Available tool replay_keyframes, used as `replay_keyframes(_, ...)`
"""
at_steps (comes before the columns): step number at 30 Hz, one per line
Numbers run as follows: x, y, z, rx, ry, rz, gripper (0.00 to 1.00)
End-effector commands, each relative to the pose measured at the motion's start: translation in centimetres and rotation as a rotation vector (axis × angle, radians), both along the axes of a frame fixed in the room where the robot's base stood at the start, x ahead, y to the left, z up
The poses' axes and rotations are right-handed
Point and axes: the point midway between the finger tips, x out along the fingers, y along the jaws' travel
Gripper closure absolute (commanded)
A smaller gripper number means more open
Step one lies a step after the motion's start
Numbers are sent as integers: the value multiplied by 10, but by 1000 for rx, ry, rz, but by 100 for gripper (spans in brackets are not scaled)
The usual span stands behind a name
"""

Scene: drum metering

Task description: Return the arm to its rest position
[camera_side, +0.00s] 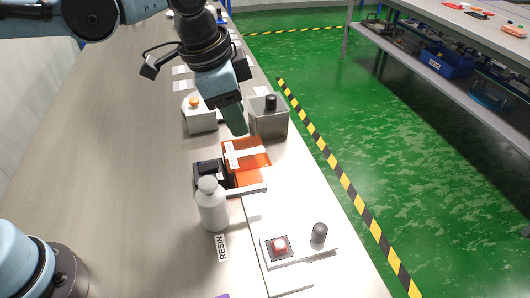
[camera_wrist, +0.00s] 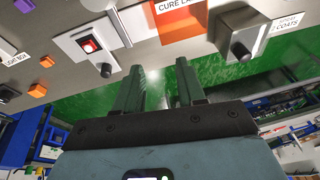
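My gripper (camera_side: 237,128) hangs over the bench in the side view, between the orange cure lamp unit and the grey knob box, with its fingers pointing down. In the wrist view my gripper (camera_wrist: 157,72) has its two green fingers apart with nothing between them. Whether it touches anything below cannot be told from the side view. No held object shows in either view.
A grey bottle (camera_side: 212,208) stands upright by a RESIN label. Nearby are the orange cure lamp unit (camera_side: 246,157), a grey box with black knob (camera_side: 268,122), a white box with orange button (camera_side: 199,118) and a red-button panel (camera_side: 280,246). The bench's left side is clear.

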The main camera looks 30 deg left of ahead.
Motion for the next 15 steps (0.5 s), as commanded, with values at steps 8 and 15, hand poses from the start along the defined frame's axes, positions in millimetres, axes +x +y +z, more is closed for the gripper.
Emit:
replay_keyframes(8,-28,97,-9,-114,-125,392,61)
replay_keyframes(15,-58,156,-32,-205,-234,682,61)
